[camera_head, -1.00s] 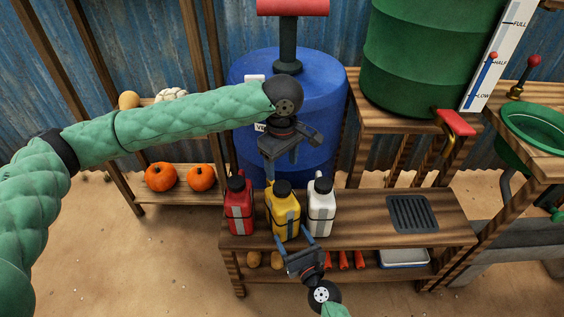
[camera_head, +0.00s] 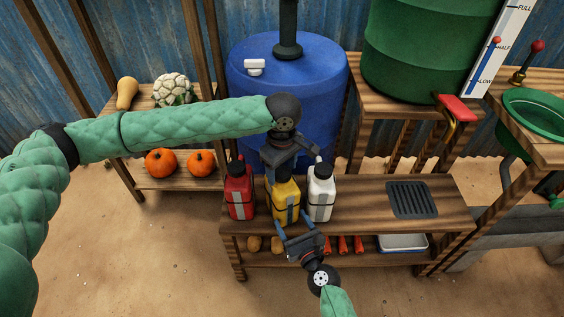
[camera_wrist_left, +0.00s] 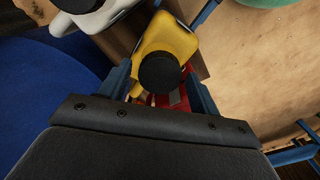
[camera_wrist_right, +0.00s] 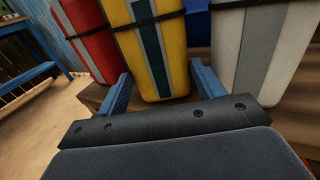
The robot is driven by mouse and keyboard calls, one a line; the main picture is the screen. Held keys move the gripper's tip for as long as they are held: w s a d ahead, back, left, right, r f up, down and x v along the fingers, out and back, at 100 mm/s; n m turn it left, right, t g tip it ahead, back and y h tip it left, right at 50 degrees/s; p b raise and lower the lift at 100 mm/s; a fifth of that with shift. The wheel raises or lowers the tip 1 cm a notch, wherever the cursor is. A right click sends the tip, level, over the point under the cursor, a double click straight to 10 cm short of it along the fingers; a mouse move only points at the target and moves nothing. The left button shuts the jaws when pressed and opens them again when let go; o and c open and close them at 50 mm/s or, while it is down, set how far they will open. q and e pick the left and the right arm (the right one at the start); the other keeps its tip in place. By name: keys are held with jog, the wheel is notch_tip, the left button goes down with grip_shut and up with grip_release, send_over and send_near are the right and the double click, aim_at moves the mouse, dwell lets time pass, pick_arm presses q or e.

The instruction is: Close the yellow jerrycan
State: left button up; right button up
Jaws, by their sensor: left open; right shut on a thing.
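The yellow jerrycan (camera_head: 286,211) stands upright on the wooden table between a red and a white one. Its round black cap (camera_wrist_left: 160,72) shows over its top in the left wrist view; I cannot tell how tightly it sits. My left gripper (camera_head: 288,166) is open, pointing down just above the can, with its fingers (camera_wrist_left: 159,88) on either side of the cap. My right gripper (camera_head: 294,223) is shut on the yellow jerrycan's lower body from the front; its fingers flank the yellow body (camera_wrist_right: 158,55) in the right wrist view. The can's top is largely hidden in the head view.
The red jerrycan (camera_head: 239,195) and white jerrycan (camera_head: 321,193) stand close on either side. A blue barrel (camera_head: 330,85) is behind the table (camera_head: 360,195). A dark grate (camera_head: 411,199) lies at the table's right. Carrots and a white tray are on the lower shelf.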

pick_arm(q)
jog(key=c, duration=1)
